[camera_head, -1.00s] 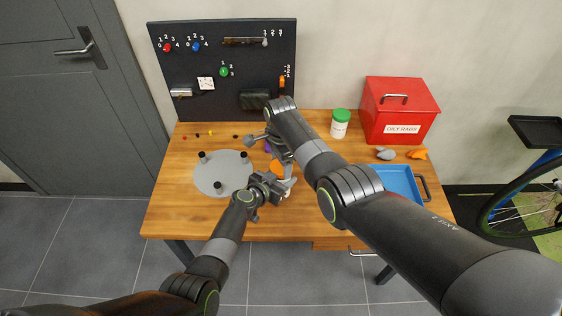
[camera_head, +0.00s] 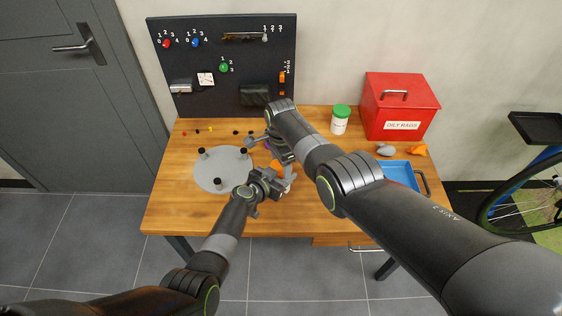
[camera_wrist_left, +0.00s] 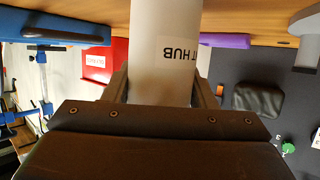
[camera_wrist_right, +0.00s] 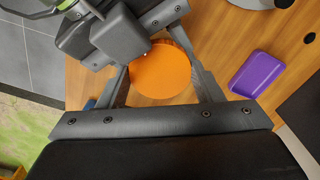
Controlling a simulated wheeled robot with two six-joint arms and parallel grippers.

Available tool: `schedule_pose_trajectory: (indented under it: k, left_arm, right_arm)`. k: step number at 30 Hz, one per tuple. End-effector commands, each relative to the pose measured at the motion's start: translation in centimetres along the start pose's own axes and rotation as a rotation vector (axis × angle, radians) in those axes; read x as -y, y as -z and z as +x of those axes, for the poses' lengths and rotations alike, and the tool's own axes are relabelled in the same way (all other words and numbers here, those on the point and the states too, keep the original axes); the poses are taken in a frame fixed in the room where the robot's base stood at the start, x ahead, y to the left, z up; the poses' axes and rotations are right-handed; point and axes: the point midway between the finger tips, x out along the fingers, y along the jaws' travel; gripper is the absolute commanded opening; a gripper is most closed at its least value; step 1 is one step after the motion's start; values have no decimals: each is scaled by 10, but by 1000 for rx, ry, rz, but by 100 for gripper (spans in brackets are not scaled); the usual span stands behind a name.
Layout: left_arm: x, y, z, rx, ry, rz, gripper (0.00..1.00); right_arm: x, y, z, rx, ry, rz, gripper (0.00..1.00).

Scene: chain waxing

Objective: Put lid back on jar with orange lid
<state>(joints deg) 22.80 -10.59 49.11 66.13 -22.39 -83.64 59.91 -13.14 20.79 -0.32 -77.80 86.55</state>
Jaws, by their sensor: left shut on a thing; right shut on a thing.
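The white jar (camera_wrist_left: 165,45) has a black label ending in "HUB". It stands between the fingers of my left gripper (camera_wrist_left: 163,90), which is shut on it; the head view shows this gripper (camera_head: 283,187) low over the table. The orange lid (camera_wrist_right: 160,70) is round and seen from above, between the fingers of my right gripper (camera_wrist_right: 158,80), shut on it. In the head view the lid (camera_head: 277,166) shows only partly beside my right gripper (camera_head: 284,165), just above the left one. The jar's mouth is hidden, so I cannot tell whether the lid touches it.
A purple tray (camera_wrist_right: 258,74) lies close to the grippers. A grey disc with black posts (camera_head: 222,172) is at the left. A green-lidded jar (camera_head: 340,119), a red oily-rags bin (camera_head: 400,105) and a blue tray (camera_head: 400,175) are at the right. The front left tabletop is clear.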

Motion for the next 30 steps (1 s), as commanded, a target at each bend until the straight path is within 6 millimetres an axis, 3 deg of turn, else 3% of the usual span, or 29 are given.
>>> schedule_pose_trajectory:
  k: [30]
  left_arm:
    - [-3, 4, 1, -10, -7, -8, 10]
  right_arm:
    - [-4, 4, 19, -6, -5, 4, 39]
